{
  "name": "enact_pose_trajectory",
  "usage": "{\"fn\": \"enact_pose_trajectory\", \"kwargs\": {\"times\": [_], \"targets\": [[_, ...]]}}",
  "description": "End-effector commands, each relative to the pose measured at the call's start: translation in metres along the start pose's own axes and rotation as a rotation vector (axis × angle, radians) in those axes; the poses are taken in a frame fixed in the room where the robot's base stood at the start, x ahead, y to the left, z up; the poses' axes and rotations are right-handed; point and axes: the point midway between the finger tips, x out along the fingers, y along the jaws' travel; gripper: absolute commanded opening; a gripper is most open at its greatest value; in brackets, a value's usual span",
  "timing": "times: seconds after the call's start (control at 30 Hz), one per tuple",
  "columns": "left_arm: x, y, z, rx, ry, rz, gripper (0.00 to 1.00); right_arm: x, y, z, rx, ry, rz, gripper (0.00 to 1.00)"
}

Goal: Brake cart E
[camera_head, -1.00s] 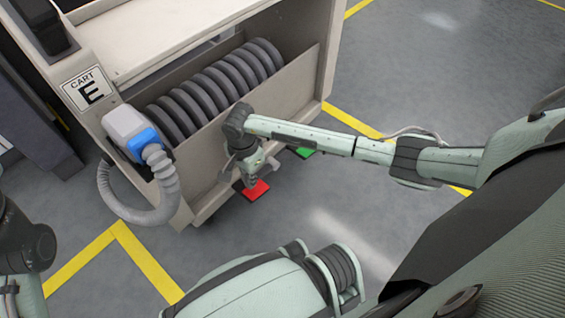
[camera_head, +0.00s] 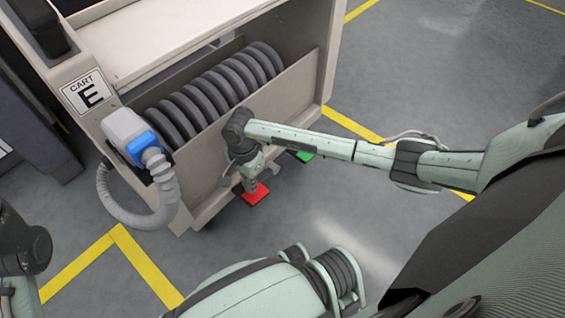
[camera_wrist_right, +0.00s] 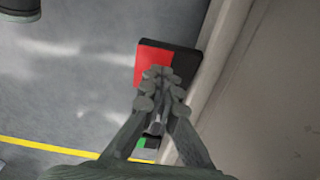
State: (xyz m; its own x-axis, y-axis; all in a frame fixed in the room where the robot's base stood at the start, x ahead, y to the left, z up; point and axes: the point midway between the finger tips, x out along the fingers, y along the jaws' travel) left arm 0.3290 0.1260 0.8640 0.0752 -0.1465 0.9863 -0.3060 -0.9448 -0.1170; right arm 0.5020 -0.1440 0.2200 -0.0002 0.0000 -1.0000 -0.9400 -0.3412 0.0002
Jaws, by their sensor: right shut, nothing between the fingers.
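Cart E (camera_head: 215,169) stands at the upper left, its side panel marked with a "CART E" label (camera_head: 87,91). A red pedal (camera_head: 256,195) sticks out low from under the cart's edge. A green pedal (camera_head: 301,155) sits farther along the same edge. My right gripper (camera_head: 252,186) points down over the red pedal, shut and empty. In the wrist view its fingertips (camera_wrist_right: 162,76) overlap the red pedal (camera_wrist_right: 152,62); I cannot tell whether they touch it. A bit of the green pedal (camera_wrist_right: 145,146) shows between the fingers. My left gripper is not in view.
A grey corrugated hose (camera_head: 162,190) with a blue-collared plug (camera_head: 142,142) loops off the cart's end. Several dark coils (camera_head: 215,85) lie in the cart's tray. Yellow lines (camera_head: 145,262) mark the floor, which is open to the right.

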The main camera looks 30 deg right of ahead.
Motion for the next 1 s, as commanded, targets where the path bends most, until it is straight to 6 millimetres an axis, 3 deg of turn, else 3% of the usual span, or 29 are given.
{"fn": "enact_pose_trajectory", "kwargs": {"times": [0.47, 1.0], "targets": [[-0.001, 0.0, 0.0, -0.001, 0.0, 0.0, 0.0, 0.001, 0.0, 0.0, 0.0, 0.0, 0.0, 0.0], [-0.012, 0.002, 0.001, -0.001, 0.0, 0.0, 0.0, 0.023, 0.001, -0.001, 0.0, 0.001, 0.002, 0.0]]}}
